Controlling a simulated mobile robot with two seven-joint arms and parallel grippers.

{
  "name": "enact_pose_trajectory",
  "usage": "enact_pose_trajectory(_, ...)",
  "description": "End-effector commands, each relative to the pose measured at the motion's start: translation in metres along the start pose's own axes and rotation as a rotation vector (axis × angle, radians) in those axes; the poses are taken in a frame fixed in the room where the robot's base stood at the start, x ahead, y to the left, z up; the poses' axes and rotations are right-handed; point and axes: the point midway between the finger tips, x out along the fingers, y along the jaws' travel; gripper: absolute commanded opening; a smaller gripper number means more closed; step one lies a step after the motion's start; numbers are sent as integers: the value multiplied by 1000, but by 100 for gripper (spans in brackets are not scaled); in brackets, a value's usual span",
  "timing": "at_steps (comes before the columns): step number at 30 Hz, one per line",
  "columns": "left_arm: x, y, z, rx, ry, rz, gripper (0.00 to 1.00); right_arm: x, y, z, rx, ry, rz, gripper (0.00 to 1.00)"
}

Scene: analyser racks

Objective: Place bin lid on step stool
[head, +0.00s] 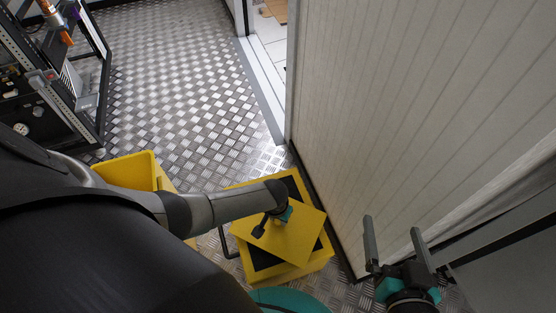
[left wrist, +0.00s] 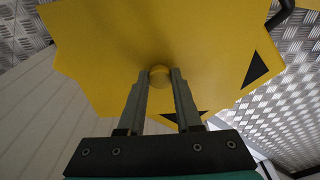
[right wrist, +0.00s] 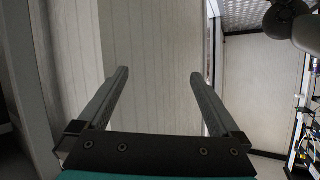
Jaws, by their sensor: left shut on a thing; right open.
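The bin lid (head: 298,238) is a flat yellow square with a round knob (left wrist: 159,74). My left gripper (head: 277,220) is shut on that knob from above; its fingers flank the knob in the left wrist view (left wrist: 160,78). The lid is over the yellow step stool (head: 315,267), turned at an angle to it. The stool's black tread shows around the lid. Whether the lid touches the stool top or hangs just above it, I cannot tell. My right gripper (head: 393,229) is open and empty, to the right of the stool; it also shows in the right wrist view (right wrist: 160,76).
A yellow bin (head: 128,171) stands left of the stool, partly behind my left arm. A pale panelled wall (head: 400,110) rises close to the stool's right. A metal-framed rack (head: 60,90) stands at upper left. The chequered metal floor (head: 185,80) between is clear.

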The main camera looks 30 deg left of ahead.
Motion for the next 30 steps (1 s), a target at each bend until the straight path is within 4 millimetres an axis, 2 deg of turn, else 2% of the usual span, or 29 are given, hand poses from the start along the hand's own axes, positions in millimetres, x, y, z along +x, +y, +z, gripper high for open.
enact_pose_trajectory(12,19,0,2,0,0,0,0,-6,-20,-10,51,242,-51,100)
enact_pose_trajectory(28,24,0,2,0,0,0,0,-8,-22,-14,59,281,-57,100)
enact_pose_trajectory(29,24,0,3,0,0,0,34,-8,-23,-14,60,284,-57,100)
enact_pose_trajectory(30,24,0,2,0,1,0,39,-9,-23,-15,60,285,-57,100)
